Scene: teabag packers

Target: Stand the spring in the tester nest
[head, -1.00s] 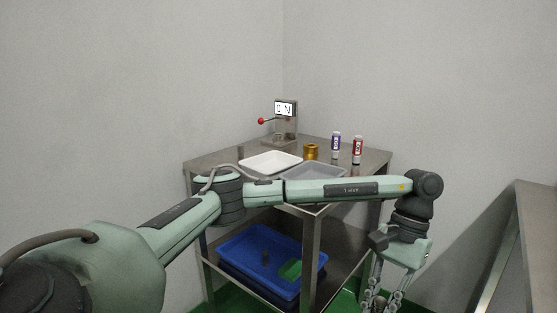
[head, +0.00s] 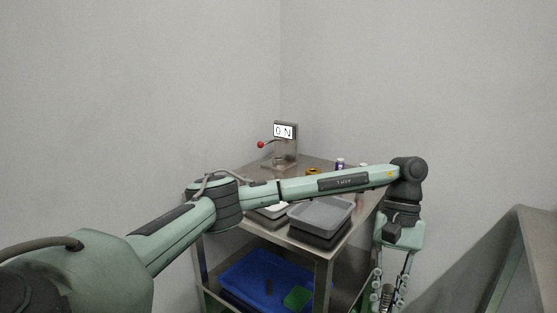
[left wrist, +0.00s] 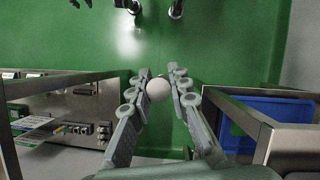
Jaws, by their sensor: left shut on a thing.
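My left gripper (head: 388,290) hangs low at the right of the head view, beside the steel trolley, shut on the spring (head: 387,297). The spring shows as a dark coil between the fingers. In the left wrist view the fingers (left wrist: 159,88) close on a pale round end, seen end-on. My right gripper is not in view.
My left arm crosses the trolley top (head: 306,165). A brass-coloured ring (head: 313,170) and a purple can (head: 340,164) stand behind the arm. A blue crate (head: 240,280) is on the lower shelf.

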